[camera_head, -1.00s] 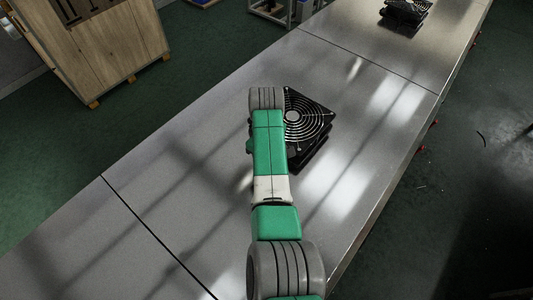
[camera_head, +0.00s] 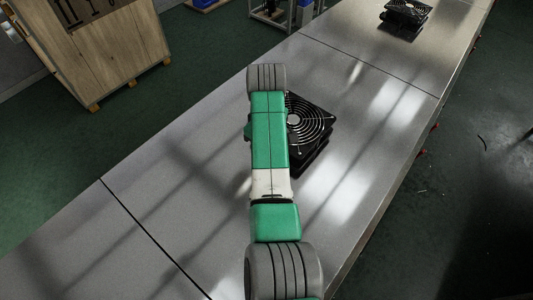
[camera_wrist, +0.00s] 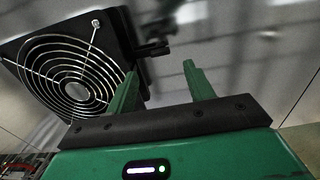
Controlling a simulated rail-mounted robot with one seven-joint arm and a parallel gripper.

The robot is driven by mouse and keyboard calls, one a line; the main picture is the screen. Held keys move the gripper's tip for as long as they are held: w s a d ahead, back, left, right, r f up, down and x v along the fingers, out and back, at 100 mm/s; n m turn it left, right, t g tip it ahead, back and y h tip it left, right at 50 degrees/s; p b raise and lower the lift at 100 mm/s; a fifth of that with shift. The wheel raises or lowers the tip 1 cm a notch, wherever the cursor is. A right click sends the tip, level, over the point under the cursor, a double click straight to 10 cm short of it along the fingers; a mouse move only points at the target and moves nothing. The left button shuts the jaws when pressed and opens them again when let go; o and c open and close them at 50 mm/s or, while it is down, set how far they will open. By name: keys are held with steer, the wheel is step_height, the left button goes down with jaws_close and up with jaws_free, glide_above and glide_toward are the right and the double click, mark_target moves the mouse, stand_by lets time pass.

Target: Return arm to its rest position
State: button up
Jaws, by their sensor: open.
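My arm (camera_head: 268,150) reaches forward over the grey metal table in the head view, and it hides my gripper there. In the wrist view my gripper (camera_wrist: 160,88) shows two green fingers standing apart, with nothing between them. A black fan with a round wire guard (camera_head: 309,122) sits on the table just right of my arm, partly hidden by it. The fan also shows at the upper left of the wrist view (camera_wrist: 70,75), beyond and beside the left finger. Whether the finger touches the fan cannot be told.
The long metal table (camera_head: 170,195) runs from lower left to upper right. Another black fan (camera_head: 405,17) sits at its far end. A wooden crate (camera_head: 105,45) stands on the green floor at the upper left. The table around my arm is mostly clear.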

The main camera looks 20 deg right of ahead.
steer(key=shift+r, duration=0.55)
steer(key=w+a+r+m+t+h, duration=0.2)
steer(key=w+r+t, duration=0.45)
steer(key=r, duration=0.45)
steer(key=s+a+r+m+t+p, duration=0.1)
steer(key=a+r+t, duration=0.15)
steer(key=r, duration=0.45)
steer(key=s+a+r+m+t, duration=0.1)
steer(key=s+a+r+t, duration=0.1)
steer(key=r+t, duration=0.3)
steer(key=s+a+r+t+y, duration=0.1)
steer(key=s+a+r+t, duration=0.4)
steer(key=s+r, duration=0.6)
steer(key=s+a+r+m+t+y+p, duration=0.1)
steer(key=s+a+r+t, duration=0.5)
steer(key=s+r, duration=0.5)
step_height(320, 180, up, 2)
steer(key=shift+s+a+r+m, duration=0.2)
steer(key=shift+s+a+m, duration=0.15)
steer(key=shift+a, duration=0.25)
